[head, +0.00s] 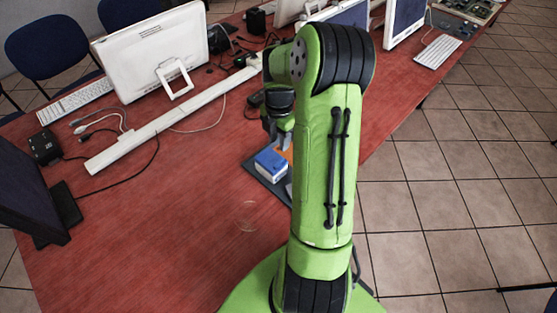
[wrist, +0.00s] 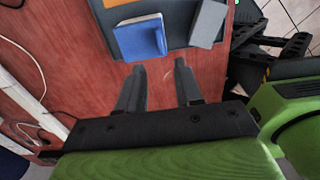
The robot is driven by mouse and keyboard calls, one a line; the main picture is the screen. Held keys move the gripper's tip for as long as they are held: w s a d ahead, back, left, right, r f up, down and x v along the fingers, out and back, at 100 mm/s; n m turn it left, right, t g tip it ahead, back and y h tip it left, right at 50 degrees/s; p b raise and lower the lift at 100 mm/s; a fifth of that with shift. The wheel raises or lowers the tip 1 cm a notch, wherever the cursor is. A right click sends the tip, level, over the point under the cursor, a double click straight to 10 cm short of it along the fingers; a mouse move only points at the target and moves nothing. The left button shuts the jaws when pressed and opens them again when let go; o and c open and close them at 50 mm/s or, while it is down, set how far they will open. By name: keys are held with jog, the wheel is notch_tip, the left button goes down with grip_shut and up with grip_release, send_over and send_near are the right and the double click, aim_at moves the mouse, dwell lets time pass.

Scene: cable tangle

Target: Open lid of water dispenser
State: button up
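I see no water dispenser or lid that I can make out in either view. My gripper (wrist: 159,68) is open and empty in the wrist view, its two fingers apart over the red table. In the head view my gripper (head: 281,138) hangs beyond my green arm and is partly hidden by it. Just past the fingertips in the wrist view is a blue box (wrist: 140,36) on a dark tray (wrist: 180,22). The blue box also shows in the head view (head: 270,162), below my gripper.
A grey block (wrist: 207,23) and an orange piece (wrist: 116,3) share the tray. The red table (head: 185,230) is clear at the front. A white monitor (head: 150,55), a long white bar (head: 170,122), cables and a keyboard (head: 75,101) lie left. Tiled floor (head: 460,200) is right.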

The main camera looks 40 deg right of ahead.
aim_at(279, 162)
notch_tip(279, 162, down, 10)
jog(key=shift+r+b, duration=0.1)
jog(key=shift+b, duration=0.75)
grip_shut()
dwell(0.7)
